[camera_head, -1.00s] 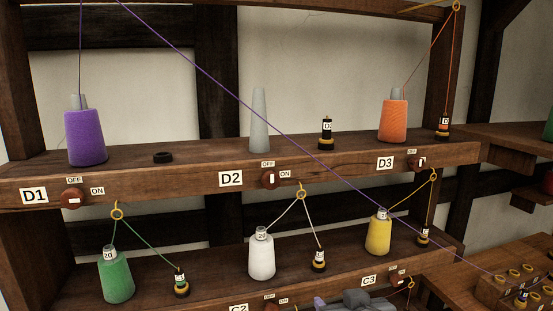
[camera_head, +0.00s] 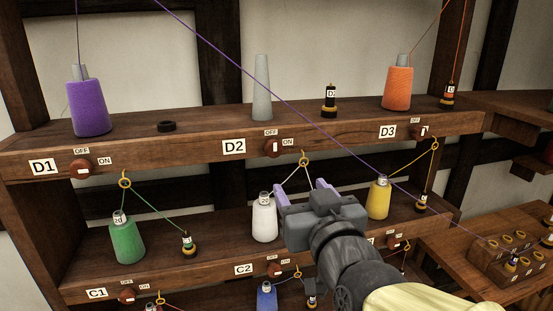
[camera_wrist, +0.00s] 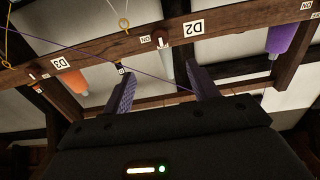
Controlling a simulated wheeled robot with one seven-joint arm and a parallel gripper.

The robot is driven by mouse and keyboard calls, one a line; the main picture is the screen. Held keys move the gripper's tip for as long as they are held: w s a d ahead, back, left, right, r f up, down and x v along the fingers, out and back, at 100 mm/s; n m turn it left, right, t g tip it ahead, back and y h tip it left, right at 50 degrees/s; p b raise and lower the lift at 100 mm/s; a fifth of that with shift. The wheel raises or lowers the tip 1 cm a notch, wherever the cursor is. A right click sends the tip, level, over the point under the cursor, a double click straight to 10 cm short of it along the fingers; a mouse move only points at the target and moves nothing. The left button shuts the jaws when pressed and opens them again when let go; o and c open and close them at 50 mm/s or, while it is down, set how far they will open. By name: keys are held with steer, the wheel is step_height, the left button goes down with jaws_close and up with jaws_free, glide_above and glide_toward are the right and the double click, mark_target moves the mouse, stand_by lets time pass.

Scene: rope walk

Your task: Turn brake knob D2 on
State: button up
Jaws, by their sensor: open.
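Brake knob D2 (camera_head: 272,148) is a red-brown knob on the upper shelf's front edge, right of the D2 label (camera_head: 234,147). Its white mark stands upright, towards OFF above it; ON is printed to its right. In the wrist view the picture is upside down, and the knob (camera_wrist: 160,42) shows beside its label, beyond the fingers. My gripper (camera_head: 303,190) has purple fingers spread apart with nothing between them. It is below and to the right of the knob, in front of the lower shelf, not touching the knob.
A purple thread (camera_head: 230,90) slants down rightwards past the D2 place. A yarn guide ring (camera_head: 304,162) with pale threads hangs close above my fingers. A white cone (camera_head: 264,220) and a yellow cone (camera_head: 379,198) flank my gripper. Knobs D1 (camera_head: 80,169) and D3 (camera_head: 418,132) share the shelf edge.

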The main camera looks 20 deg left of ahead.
mark_target(275, 151)
steer(key=p+x, duration=0.1)
steer(key=x, duration=1.4)
steer(key=shift+w+a+r, duration=0.1)
steer(key=shift+a+r, duration=0.05)
steer(key=shift+a, duration=0.05)
steer(key=shift+w+a+p, duration=0.3)
steer(key=shift+w+a, duration=0.05)
steer(key=shift+w, duration=0.2)
steer(key=shift+s, duration=0.1)
steer(key=c, duration=1)
